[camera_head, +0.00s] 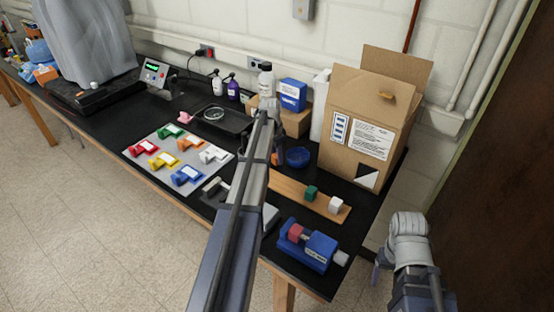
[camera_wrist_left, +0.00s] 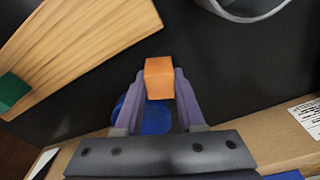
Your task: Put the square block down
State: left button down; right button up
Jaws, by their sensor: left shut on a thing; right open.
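In the left wrist view my left gripper (camera_wrist_left: 160,88) is shut on an orange square block (camera_wrist_left: 159,76), held between its purple fingertips. A round blue dish (camera_wrist_left: 150,115) shows behind and below the fingers, over the black table. In the head view my left gripper (camera_head: 277,150) is just left of the blue dish (camera_head: 298,157); my arm hides much of the area around it, and the block is hard to make out there. My right gripper (camera_head: 380,268) is open, low at the right beside the table, and only partly visible.
A wooden board (camera_head: 288,189) carries a green block (camera_head: 311,193) and a white block (camera_head: 335,204). A cardboard box (camera_head: 345,120) stands at the back right. A blue vise-like device (camera_head: 318,251) is at the front edge. A pale mat (camera_head: 143,160) holds several coloured pieces.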

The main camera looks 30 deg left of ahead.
pick_arm(q)
jog(key=shift+r, duration=0.15)
pick_arm(e)
jog(key=shift+r, duration=0.15)
pick_arm(q)
notch_tip(320, 180, up, 10)
jog(key=p, duration=1)
jog(key=s+d+n+p, duration=0.1)
jog(key=s+d+n, duration=0.3)
jog(key=s+d, duration=0.4)
pick_arm(e)
notch_tip(320, 180, up, 11)
jog(key=w, duration=0.2)
pick_arm(q)
jog(key=b, duration=0.6)
send_over(283, 182)
jog(key=shift+n+y, duration=0.3)
jog(key=f, duration=0.5)
jog(key=shift+s+f, duration=0.25)
jog(key=shift+f, duration=0.05)
pick_arm(e)
notch_tip(283, 182, down, 7)
jog(key=shift+s+d+r, duration=0.15)
jog(key=shift+d+r, duration=0.05)
jog(key=shift+d, duration=0.1)
jog(key=shift+f, duration=0.1)
